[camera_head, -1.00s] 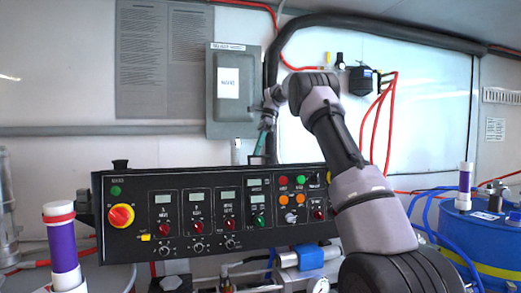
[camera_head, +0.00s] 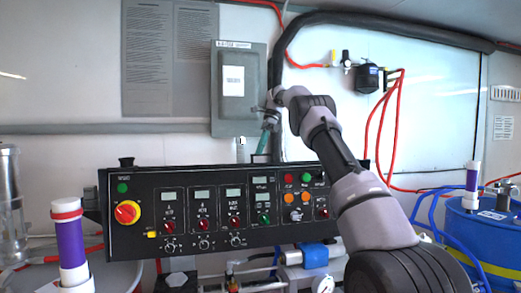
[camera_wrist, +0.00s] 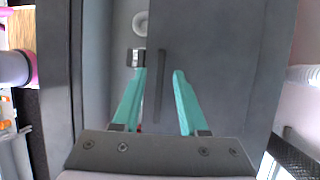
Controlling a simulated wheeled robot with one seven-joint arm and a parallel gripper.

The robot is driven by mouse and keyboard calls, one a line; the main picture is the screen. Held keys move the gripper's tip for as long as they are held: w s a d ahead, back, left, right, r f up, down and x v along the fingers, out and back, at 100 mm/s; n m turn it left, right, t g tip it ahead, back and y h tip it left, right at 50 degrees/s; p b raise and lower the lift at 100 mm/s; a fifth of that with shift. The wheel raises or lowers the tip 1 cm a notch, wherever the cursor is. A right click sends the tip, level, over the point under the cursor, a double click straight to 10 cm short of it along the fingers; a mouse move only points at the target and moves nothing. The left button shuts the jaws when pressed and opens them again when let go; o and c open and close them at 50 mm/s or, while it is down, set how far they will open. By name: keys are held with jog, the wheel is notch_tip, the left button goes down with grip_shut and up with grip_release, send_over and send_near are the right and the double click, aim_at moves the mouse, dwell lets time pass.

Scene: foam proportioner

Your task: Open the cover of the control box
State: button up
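The control box (camera_head: 238,108) is a grey wall-mounted box with a small white label on its cover. Its cover looks shut in the head view. My gripper (camera_head: 266,138) is by the box's lower right edge, with its teal fingers partly visible. In the wrist view my gripper (camera_wrist: 156,70) has its two teal fingers spread apart. A grey face of the box (camera_wrist: 215,65) lies in front of them. A thin dark upright bar (camera_wrist: 159,88) shows between the fingers, and a small metal latch-like part (camera_wrist: 136,57) is by the left fingertip. I cannot tell whether the fingers touch anything.
A black control panel (camera_head: 150,245) with knobs and displays stands below the box. A thick black hose (camera_head: 390,27) runs close to the box's right side. Red hoses (camera_head: 386,110) hang farther right. A purple-and-white cylinder (camera_head: 72,245) stands at the lower left.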

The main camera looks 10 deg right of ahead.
jog(key=shift+s+r, duration=0.2)
jog(key=shift+s, duration=0.25)
jog(key=s+r, duration=0.1)
jog(key=s, duration=0.7)
jog(key=v, duration=1.1)
jog(key=s+a+n+t+h, duration=0.1)
jog(key=s+n, duration=0.3)
jog(key=s, duration=0.6)
jog(key=s+a+n+t+h, duration=0.1)
jog(key=s+a+n+t, duration=0.2)
jog(key=s, duration=0.8)
jog(key=shift+a+r+n, duration=0.25)
jog(key=shift+a+n, duration=0.25)
jog(key=shift+n, duration=0.3)
